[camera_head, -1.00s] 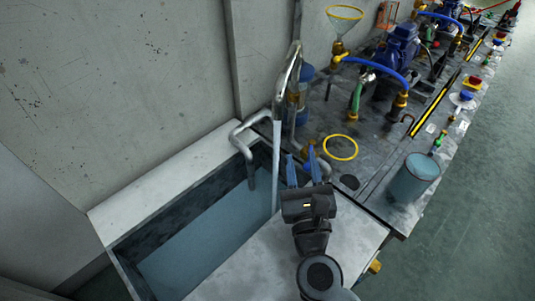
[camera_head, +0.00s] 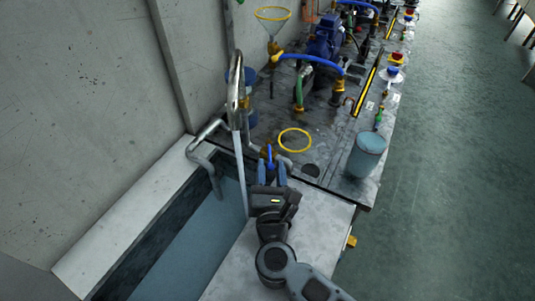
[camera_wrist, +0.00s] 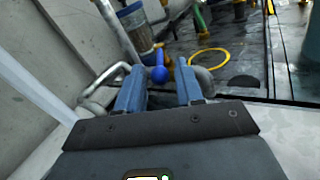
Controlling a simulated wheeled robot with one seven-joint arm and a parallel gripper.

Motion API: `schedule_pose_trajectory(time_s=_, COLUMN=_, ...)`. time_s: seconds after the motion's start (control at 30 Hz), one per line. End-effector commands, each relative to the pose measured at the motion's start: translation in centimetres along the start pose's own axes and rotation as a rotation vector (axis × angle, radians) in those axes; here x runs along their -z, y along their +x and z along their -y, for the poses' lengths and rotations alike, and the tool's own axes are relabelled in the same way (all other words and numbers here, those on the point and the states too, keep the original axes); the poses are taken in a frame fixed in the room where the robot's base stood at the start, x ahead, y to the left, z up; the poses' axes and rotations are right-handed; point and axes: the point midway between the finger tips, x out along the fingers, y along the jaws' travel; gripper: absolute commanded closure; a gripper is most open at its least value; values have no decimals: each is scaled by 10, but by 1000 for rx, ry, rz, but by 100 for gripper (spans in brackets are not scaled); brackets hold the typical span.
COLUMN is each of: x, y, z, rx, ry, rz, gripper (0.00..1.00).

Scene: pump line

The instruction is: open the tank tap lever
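The open tank (camera_head: 125,262) holds bluish water, left of my gripper.
A grey pipe (camera_head: 204,160) bends over the tank rim, and a water stream falls from a tall spout (camera_head: 236,85) left of my gripper. A yellow ring (camera_head: 295,140) and a bucket (camera_head: 366,156) stand beyond on the bench. The floor at right is clear.

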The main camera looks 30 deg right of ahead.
Motion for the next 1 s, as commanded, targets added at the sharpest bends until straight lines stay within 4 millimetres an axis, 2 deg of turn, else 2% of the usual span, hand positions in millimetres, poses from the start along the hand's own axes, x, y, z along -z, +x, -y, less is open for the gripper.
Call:
schedule_pose_trajectory(time_s=0.1, x=0, y=19, z=-1, rx=-1, ry=1, rz=1, gripper=64)
schedule_pose_trajectory(time_s=0.3, x=0, y=40, z=-1, rx=-2, ry=0, rz=1, gripper=64)
schedule_pose_trajectory(time_s=0.67, x=0, y=45, z=-1, rx=-2, ry=-1, rz=0, gripper=64)
schedule_pose_trajectory(time_s=1.0, x=0, y=45, z=-1, rx=-2, ry=-1, rz=0, gripper=96)
